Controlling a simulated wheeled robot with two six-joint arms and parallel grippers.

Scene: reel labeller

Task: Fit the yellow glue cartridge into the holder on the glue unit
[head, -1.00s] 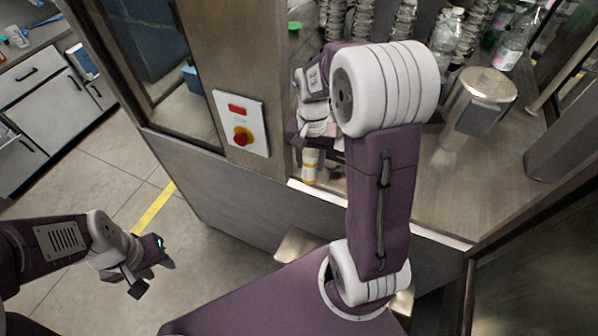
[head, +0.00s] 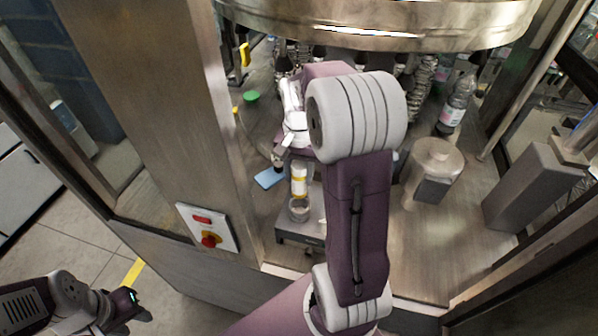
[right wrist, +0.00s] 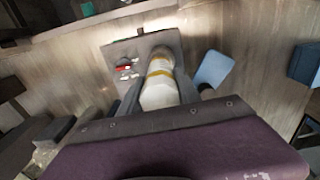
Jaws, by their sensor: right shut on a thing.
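The glue cartridge (head: 299,182), white with yellow bands, is upright in my right gripper (head: 290,163). In the right wrist view the cartridge (right wrist: 160,88) lies between the two fingers, which are shut on it. Its lower end is at or just above the round holder (head: 298,209) on the grey glue unit (head: 297,231); I cannot tell whether it has entered. The glue unit also shows in the right wrist view, with a red button on top (right wrist: 124,67). My left gripper (head: 132,304) is open and empty, low at the left, away from the machine.
A blue pad (head: 269,178) lies beside the glue unit. A metal cylinder post (head: 433,165) and a bottle (head: 457,103) stand to the right. A metal pillar with a red stop button (head: 209,239) is at the left. A large steel drum (head: 380,30) overhangs the back.

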